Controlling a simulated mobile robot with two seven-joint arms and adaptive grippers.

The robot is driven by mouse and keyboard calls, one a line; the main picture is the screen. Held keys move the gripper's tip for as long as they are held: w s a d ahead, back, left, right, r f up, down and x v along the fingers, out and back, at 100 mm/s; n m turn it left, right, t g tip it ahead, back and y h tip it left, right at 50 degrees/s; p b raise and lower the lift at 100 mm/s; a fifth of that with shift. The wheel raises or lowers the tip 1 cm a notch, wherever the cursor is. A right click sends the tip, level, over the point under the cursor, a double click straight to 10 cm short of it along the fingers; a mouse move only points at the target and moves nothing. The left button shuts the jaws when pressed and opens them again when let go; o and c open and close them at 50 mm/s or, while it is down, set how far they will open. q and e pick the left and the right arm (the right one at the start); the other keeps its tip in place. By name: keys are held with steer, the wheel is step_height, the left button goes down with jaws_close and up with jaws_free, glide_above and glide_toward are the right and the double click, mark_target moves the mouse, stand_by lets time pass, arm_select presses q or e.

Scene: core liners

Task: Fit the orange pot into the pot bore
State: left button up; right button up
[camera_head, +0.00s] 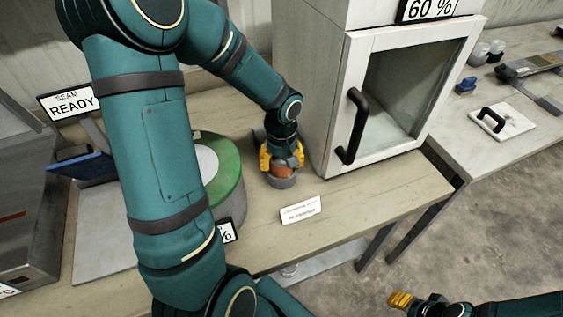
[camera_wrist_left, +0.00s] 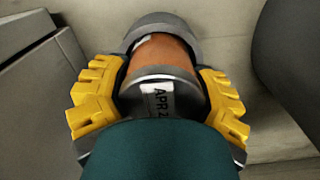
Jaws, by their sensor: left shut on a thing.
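The orange pot (camera_head: 281,172) is between the yellow fingers of my left gripper (camera_head: 282,158), beside the white cabinet. In the left wrist view my left gripper (camera_wrist_left: 158,100) is shut on the pot (camera_wrist_left: 165,52), which has a grey lid with a label reading "APR 2". A round grey holder (camera_head: 282,182) is under the pot, and its rim (camera_wrist_left: 160,22) shows around the pot's far side in the wrist view. I cannot tell how deep the pot sits in the bore. My right gripper (camera_head: 401,299) is low at the right, away from the bench; its jaw opening is unclear.
A white cabinet (camera_head: 335,90) with a black handle stands close right of the left gripper. A green-rimmed round thing (camera_head: 228,180) is at its left, partly behind my arm. A small label card (camera_head: 300,210) lies in front. The bench front right is clear.

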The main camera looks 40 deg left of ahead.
arm_select(q)
steer(key=shift+f, duration=0.15)
steer(key=o, duration=1.4)
steer(key=shift+c, duration=0.2)
steer(key=shift+r, duration=0.35)
step_height(320, 180, up, 12)
steer(key=p, duration=0.3)
steer(key=shift+f, duration=0.15)
